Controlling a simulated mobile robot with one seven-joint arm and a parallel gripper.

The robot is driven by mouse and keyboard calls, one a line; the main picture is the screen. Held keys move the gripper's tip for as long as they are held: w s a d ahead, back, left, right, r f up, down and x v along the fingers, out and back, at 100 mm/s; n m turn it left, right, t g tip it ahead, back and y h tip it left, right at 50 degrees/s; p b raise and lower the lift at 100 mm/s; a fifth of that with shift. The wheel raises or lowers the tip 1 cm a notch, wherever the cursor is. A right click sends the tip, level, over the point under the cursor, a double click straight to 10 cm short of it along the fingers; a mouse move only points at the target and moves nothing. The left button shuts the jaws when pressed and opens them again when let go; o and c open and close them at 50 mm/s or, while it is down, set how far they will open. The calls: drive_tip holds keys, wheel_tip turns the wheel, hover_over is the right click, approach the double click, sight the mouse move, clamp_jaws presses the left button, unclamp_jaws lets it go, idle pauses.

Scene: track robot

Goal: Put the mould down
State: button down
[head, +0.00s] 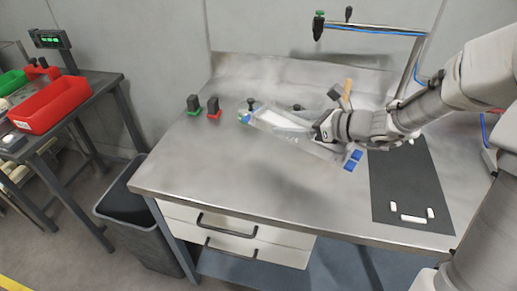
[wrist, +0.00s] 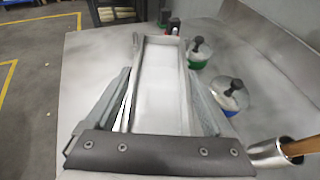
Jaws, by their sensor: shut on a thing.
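The mould is a long, shallow, pale metal trough (head: 283,122). In the head view it is over the middle of the steel bench, slanting from upper left to lower right. My gripper (head: 318,133) is shut on it from the right. In the wrist view the mould (wrist: 160,88) lies lengthwise between the two grey fingers of my gripper (wrist: 158,95), and its inside looks empty. I cannot tell whether its underside touches the bench. My wrist hides part of the near end in the head view.
On the bench (head: 165,165), black-handled blocks with green (head: 193,104) and red (head: 213,108) bases stand left. Blue blocks (head: 352,160) and a dark mat (head: 405,185) lie right.

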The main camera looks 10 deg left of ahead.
drive_tip(key=b, duration=0.4)
hover_over(248, 163)
wheel_tip(248, 163, down, 7)
drive_tip(key=shift+w+r, duration=0.15)
drive_tip(key=shift+f+b, duration=0.7)
drive_tip(key=shift+f, duration=1.15)
drive_tip(key=shift+f, duration=0.2)
drive_tip(key=shift+c, duration=0.6)
unclamp_jaws()
drive_tip(key=shift+f, duration=0.1)
drive_tip(key=shift+o, duration=0.6)
